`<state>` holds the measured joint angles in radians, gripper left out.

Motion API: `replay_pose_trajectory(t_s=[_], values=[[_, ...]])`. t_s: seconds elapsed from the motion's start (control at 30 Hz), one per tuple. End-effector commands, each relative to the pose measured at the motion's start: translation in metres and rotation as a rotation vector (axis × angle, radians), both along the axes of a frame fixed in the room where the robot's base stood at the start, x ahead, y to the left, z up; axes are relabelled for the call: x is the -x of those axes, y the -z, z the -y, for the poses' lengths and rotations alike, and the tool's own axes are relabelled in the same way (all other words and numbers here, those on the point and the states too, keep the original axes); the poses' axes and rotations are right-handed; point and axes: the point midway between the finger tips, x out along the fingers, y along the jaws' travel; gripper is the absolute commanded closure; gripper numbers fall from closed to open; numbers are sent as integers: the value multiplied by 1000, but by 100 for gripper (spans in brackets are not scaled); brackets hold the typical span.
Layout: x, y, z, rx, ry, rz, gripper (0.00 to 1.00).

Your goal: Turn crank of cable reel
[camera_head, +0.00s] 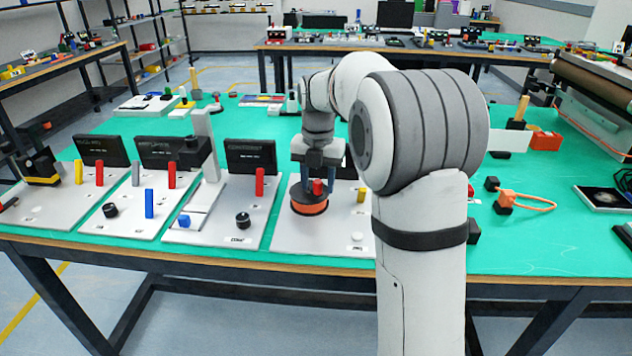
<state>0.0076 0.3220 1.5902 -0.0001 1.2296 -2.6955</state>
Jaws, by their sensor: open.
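The cable reel (309,206) is an orange and black disc on a light grey board (300,240) near the table's front edge. A red crank knob (319,187) stands up from its top. My gripper (318,178) points down directly over the reel, with its fingers around or beside the red knob. It is open. Whether the fingers touch the knob cannot be told at this size. My arm hides the right part of the board.
Other grey boards with red and blue pegs and black knobs (243,220) stand to the left. A yellow peg (361,194) stands right of the reel. An orange cable loop (525,200) lies farther right. The green table (560,245) is clear at front right.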

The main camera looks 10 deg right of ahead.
Motion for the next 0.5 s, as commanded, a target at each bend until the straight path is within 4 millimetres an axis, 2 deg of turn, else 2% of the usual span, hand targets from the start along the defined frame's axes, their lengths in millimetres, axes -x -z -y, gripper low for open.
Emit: replay_pose_trajectory(t_s=[0.17, 0.5], values=[[0, 0, 0, 0, 0, 0, 58], [0, 0, -1, 0, -1, 0, 86]])
